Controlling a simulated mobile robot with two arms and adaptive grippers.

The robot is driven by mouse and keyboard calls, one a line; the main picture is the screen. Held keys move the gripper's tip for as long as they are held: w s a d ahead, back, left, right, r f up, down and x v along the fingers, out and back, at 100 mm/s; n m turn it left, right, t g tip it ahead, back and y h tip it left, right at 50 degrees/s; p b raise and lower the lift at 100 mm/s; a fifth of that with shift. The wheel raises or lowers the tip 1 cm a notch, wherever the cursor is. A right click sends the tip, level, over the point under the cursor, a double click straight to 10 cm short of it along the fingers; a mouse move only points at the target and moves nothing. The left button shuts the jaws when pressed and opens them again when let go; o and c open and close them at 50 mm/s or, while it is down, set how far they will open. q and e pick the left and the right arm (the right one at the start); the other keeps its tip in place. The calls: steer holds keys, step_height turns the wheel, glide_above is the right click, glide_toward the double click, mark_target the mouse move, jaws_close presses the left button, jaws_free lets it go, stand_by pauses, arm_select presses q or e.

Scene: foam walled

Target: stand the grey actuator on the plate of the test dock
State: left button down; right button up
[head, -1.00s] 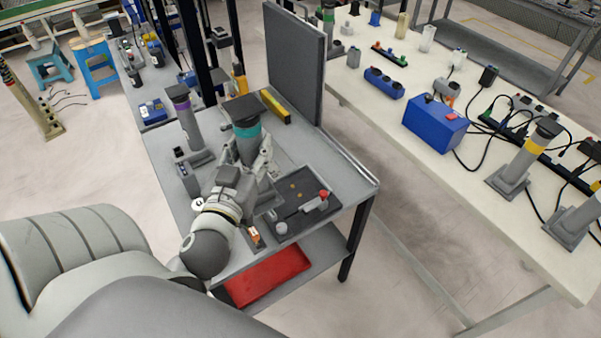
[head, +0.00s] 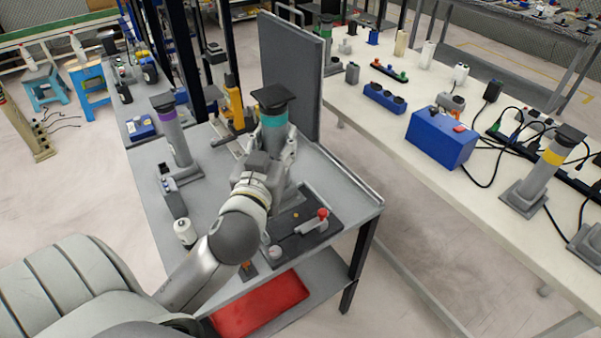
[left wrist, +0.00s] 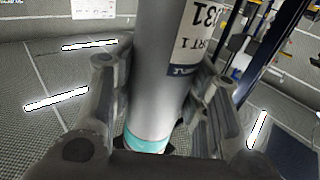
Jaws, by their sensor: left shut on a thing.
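The grey actuator (head: 274,136), a grey cylinder with a teal band and dark square top, stands about upright in my left gripper (head: 273,152). The fingers close around its body. The left wrist view shows the actuator (left wrist: 160,60) between both fingers, with a printed white label and the teal band. My right gripper is not in view.
A purple-banded actuator (head: 175,138) stands at the table's left. A white cylinder (head: 184,232) and small boxes are near my arm. A dark upright panel (head: 291,75) borders the back. A red tray (head: 262,305) lies on the lower shelf.

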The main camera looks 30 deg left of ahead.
arm_select(q)
steer(key=shift+w+d+f+b, duration=0.1)
steer(key=shift+w+f+b, duration=0.25)
steer(key=shift+w+b, duration=0.2)
steer(key=shift+w+d+f+b, duration=0.1)
steer(key=shift+w+f+b, duration=0.3)
steer(key=shift+w, duration=0.2)
steer(key=w+f, duration=0.4)
steer(key=f, duration=0.4)
steer(key=shift+w+d, duration=0.2)
steer(key=shift+d, duration=0.25)
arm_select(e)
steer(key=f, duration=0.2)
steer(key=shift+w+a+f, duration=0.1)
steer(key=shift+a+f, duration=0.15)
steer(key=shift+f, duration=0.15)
arm_select(q)
steer(key=shift+f, duration=0.15)
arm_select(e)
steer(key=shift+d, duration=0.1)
arm_select(q)
steer(key=shift+f, duration=0.15)
steer(key=c, duration=0.8)
jaws_free()
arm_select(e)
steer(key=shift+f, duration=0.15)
